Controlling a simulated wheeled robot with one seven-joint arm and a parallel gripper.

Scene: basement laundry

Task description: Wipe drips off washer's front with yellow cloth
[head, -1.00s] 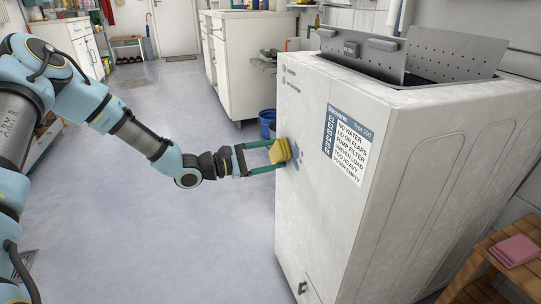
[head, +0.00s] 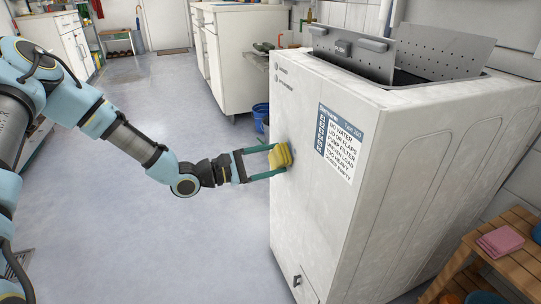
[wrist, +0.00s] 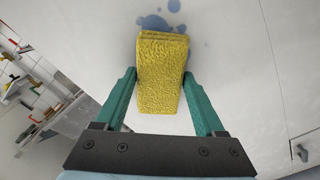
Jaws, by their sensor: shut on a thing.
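The white washer (head: 315,205) stands at centre right, its broad front facing my arm. My gripper (head: 279,159) is shut on the folded yellow cloth (head: 282,155), which is at the washer's front, left of the printed label. In the wrist view the cloth (wrist: 162,70) sits between my green fingers, its far end at the white panel. Blue drips (wrist: 152,22) show on the panel just beyond that end. In the head view the cloth hides most of the drips. I cannot tell how firmly the cloth touches the panel.
The washer's grey perforated lid flaps (head: 350,50) stand open on top. A wooden stool (head: 510,262) with a folded pink cloth (head: 500,240) is at the lower right. A blue bucket (head: 261,112) stands behind the washer. The floor (head: 120,240) left of the washer is clear.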

